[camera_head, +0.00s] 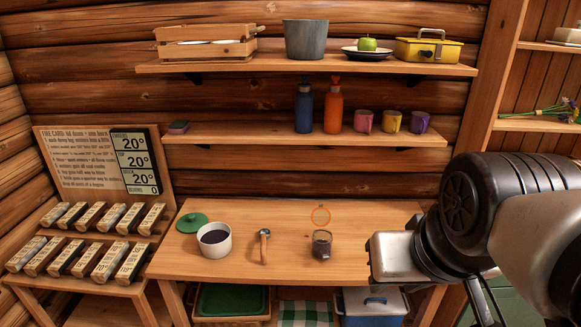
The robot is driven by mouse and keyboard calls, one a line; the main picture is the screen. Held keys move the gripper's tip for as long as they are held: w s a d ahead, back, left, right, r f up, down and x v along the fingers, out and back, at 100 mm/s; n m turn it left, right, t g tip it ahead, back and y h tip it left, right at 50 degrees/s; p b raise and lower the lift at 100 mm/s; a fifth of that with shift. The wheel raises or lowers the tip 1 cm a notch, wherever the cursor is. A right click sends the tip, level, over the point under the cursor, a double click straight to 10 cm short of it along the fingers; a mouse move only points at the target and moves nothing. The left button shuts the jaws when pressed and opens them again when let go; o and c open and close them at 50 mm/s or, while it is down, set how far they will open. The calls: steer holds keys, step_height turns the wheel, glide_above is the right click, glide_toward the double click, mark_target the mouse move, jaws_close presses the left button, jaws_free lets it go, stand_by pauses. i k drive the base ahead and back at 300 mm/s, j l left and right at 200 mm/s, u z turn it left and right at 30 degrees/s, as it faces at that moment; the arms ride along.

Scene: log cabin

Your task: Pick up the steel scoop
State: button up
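The steel scoop (264,245) lies on the wooden worktable (345,217), near its middle. It has a small metal head at the back and a light wooden handle pointing toward the front. My arm comes in from the right, over the right end of the table, well apart from the scoop. A silver block at the arm's end (395,258) hangs over the table's right edge. My gripper's fingers cannot be made out clearly, so their opening is not shown.
A white pot (214,240) of dark contents and a green lid (192,222) are left of the scoop. Labelled blocks (88,258) fill the left stand. Shelves hold bottles and mugs.

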mark_target(264, 241)
steer(key=i+j, duration=1.25)
steer(key=j, duration=0.1)
